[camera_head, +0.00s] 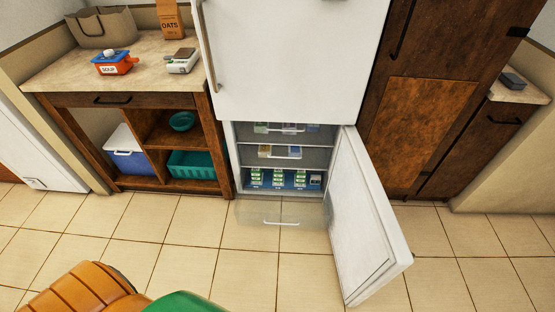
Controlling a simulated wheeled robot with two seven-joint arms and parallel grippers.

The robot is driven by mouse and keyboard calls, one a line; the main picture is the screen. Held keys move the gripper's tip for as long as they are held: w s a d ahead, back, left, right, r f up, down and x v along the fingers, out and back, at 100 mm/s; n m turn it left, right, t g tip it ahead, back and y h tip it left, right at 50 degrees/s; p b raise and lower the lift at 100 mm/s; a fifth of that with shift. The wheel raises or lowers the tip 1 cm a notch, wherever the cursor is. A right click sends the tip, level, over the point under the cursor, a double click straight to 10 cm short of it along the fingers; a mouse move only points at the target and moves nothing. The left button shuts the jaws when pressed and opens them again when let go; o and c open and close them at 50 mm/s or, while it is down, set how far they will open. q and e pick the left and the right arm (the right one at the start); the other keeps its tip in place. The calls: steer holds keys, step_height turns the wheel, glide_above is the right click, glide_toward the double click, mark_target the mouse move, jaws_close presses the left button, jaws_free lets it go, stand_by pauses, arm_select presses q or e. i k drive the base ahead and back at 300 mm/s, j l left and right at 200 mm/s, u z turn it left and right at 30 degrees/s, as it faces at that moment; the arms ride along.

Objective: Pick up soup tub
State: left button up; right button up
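The soup tub (113,66) is a small orange-red container with a blue lid and a white label that seems to read SOUP. It stands upright on the light countertop (62,72) at the left, with a white knob-like piece on top. Neither of my grippers shows in the head view, so their state and distance from the tub are hidden.
A white scale-like object (182,65), paper bag (101,27) and oats package (169,18) share the counter. The fridge's lower door (363,215) stands open over the floor. An orange ribbed shape (82,290) and a green one, unidentified, cross the bottom edge.

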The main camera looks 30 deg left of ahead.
mark_target(120, 64)
steer(key=u, duration=0.75)
